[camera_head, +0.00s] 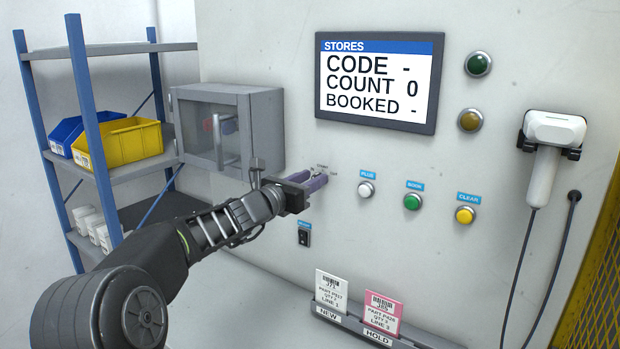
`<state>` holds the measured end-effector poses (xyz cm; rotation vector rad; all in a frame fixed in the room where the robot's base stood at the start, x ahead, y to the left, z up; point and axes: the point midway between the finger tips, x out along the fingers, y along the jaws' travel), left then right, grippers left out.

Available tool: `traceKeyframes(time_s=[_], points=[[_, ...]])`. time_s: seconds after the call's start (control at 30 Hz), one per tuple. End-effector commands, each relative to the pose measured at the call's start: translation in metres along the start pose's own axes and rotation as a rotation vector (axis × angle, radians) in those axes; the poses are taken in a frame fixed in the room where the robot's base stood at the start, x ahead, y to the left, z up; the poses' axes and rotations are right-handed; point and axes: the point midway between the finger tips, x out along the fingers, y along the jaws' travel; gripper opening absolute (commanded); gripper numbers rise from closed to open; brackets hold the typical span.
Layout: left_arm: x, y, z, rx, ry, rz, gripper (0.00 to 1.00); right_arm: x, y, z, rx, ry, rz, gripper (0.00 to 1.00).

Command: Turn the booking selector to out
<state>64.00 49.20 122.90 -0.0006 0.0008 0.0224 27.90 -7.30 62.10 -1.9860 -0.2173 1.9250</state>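My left gripper (317,182) reaches in from the left to the panel, with its purplish fingers at the booking selector's place, left of the white button. The selector itself is hidden behind the fingers, so its setting does not show. Small dark labels (322,167) are just above the fingertips, too small to read surely. I cannot tell whether the fingers are open or closed on the knob. The screen (378,80) reads STORES, CODE -, COUNT 0, BOOKED -. My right gripper is not in view.
White PLUS (366,189), green BOOK (412,201) and yellow CLEAR (464,215) buttons lie right of the gripper. A small black switch (304,235) is below it. A grey cabinet (230,128) stands left. A card holder (352,322) sits below; a scanner (546,160) hangs right.

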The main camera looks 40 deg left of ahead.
Motion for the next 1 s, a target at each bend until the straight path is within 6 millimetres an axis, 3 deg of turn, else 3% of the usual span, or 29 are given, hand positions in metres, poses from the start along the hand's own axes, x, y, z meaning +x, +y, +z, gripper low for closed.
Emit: traceKeyframes(time_s=[0.17, 0.57, 1.0], points=[[-0.0003, -0.0001, 0.0001, 0.000, -0.001, 0.000, 0.32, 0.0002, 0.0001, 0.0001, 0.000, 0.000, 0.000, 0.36], [-0.0005, -0.0002, 0.0003, 0.000, -0.001, 0.000, 0.00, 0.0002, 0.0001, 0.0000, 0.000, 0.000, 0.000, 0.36], [-0.0005, -0.0001, 0.0002, 0.002, -0.001, 0.000, 0.00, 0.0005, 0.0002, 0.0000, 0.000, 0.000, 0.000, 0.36]])
